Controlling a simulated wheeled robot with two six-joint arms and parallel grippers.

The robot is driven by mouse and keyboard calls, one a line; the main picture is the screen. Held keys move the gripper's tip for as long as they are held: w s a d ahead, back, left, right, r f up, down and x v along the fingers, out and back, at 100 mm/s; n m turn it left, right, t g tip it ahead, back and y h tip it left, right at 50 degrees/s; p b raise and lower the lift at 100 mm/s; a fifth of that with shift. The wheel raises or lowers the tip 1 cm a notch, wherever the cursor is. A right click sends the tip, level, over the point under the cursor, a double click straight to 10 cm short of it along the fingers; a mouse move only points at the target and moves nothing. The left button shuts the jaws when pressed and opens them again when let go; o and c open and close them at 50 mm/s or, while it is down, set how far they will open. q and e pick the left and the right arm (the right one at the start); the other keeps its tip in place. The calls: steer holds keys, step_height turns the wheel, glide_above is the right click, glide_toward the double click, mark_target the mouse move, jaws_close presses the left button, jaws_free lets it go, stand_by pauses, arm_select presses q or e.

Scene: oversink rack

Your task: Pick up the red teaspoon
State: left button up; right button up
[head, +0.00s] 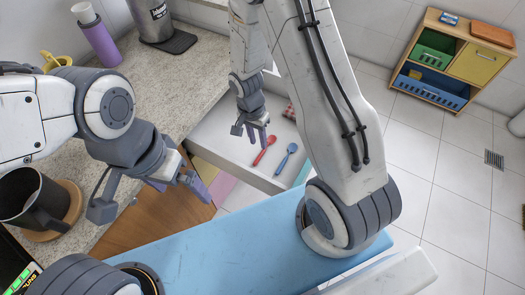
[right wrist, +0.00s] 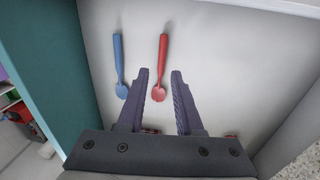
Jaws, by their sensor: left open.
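The red teaspoon (head: 264,151) lies in the open white drawer (head: 225,140), beside a blue spoon (head: 286,159). My right gripper (head: 257,139) is over the drawer, just left of the red teaspoon in the head view. In the right wrist view the red teaspoon (right wrist: 163,50) points away, with its bowl seen between the two parted, empty fingers; the height gap is hard to tell. The blue spoon (right wrist: 119,60) is left of it there. My left gripper (head: 178,187) is open and empty by the counter's edge.
On the counter (head: 165,85) stand a purple bottle (head: 97,38), a yellow mug (head: 55,61) and a dark pitcher (head: 35,200). A shelf unit (head: 455,60) stands far right.

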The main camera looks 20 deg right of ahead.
mark_target(260, 155)
steer(key=shift+s+d+f, duration=0.1)
steer(key=shift+f, duration=1.6)
steer(key=shift+s+d+f, duration=0.1)
steer(key=shift+f, duration=1.6)
steer(key=shift+a, duration=0.1)
jaws_close()
